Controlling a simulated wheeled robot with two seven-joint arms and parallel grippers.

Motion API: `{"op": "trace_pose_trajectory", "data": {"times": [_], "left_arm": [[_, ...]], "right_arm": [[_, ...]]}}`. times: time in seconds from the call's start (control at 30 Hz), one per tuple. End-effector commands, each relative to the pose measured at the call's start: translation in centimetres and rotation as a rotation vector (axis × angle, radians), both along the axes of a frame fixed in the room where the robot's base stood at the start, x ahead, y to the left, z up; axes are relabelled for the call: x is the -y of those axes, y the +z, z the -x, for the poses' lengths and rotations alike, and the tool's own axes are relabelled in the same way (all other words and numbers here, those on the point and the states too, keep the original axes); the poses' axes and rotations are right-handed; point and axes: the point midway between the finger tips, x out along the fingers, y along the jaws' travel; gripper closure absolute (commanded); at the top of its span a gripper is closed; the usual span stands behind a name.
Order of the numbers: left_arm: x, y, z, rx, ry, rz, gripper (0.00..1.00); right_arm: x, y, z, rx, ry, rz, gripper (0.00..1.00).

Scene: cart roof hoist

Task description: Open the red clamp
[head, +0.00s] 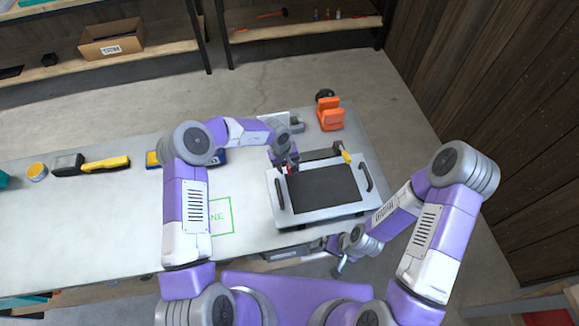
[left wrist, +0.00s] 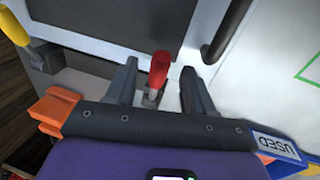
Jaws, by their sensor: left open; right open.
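The red clamp (left wrist: 158,72) stands at the edge of the pale-framed panel, its handle between the two fingers of my left gripper (left wrist: 159,68) in the left wrist view. The fingers are apart, with a gap on each side of the handle. In the head view my left gripper (head: 284,162) is over the panel's far left corner and hides most of the red clamp. My right gripper (head: 341,265) is low at the table's front edge, empty and away from the clamp. A yellow-handled clamp (head: 346,157) is at the far right corner.
The panel (head: 283,213) has a dark centre and a black handle (head: 364,177) on each side. An orange holder (head: 330,114) stands behind it. A blue bin marked USED (left wrist: 277,147) shows in the wrist view. Tools and a yellow device (head: 106,164) lie at left.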

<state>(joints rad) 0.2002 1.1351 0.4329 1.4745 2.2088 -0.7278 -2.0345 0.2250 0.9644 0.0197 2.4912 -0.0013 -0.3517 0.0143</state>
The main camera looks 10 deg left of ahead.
Motion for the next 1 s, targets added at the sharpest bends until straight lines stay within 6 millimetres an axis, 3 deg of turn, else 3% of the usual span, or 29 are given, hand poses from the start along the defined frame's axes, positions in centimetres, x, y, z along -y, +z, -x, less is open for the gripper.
{"op": "trace_pose_trajectory", "data": {"times": [0.2,0.47,0.83,1.0], "left_arm": [[0.4,-1.9,-0.1,0.000,-0.001,0.000,0.47],[0.4,-2.1,-0.1,0.001,-0.001,0.000,0.47],[0.3,-2.0,-0.1,0.001,0.000,0.000,1.00],[0.3,-2.0,-0.1,0.001,0.000,0.000,1.00]], "right_arm": [[0.0,-0.1,0.0,0.001,0.000,0.000,0.00],[0.0,-0.1,0.0,0.001,0.000,0.000,0.00],[0.0,-0.1,0.0,0.001,0.000,0.000,0.00],[0.0,-0.1,0.0,0.001,0.000,0.000,0.00]]}}
